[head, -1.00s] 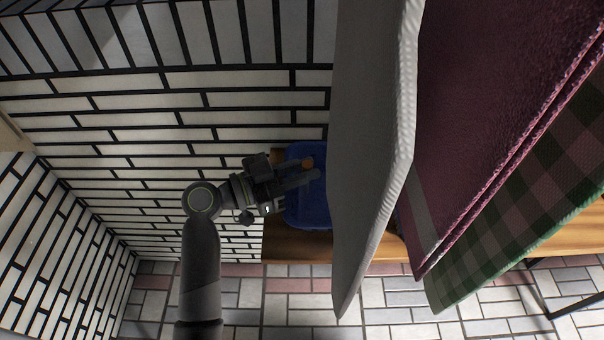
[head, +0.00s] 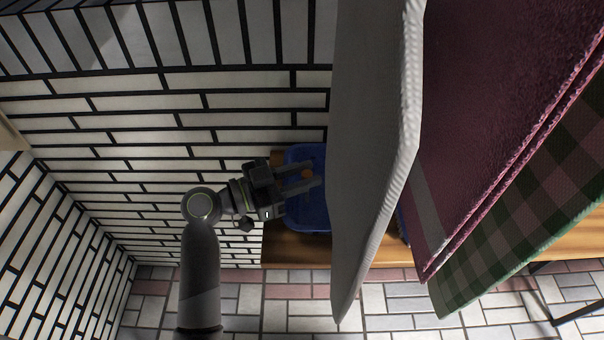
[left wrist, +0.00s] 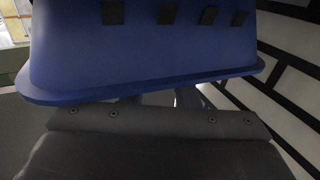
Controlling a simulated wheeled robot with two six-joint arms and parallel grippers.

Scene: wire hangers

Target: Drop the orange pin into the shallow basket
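The fingers are spread apart over the basket. I cannot tell the pin's height there. The shallow blue basket (head: 306,218) sits below the fingers, its right part hidden by hanging cloth. In the left wrist view the slotted side of the basket (left wrist: 150,50) fills the upper part and hides most of the fingers; the pin does not show. My right gripper is out of view.
A grey-white cloth (head: 375,150), a maroon cloth (head: 490,110) and a green checked cloth (head: 520,215) hang to the right, close to my fingertips. The basket stands on a wooden bench (head: 290,250). A white tiled wall (head: 120,160) lies left; the space before it is free.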

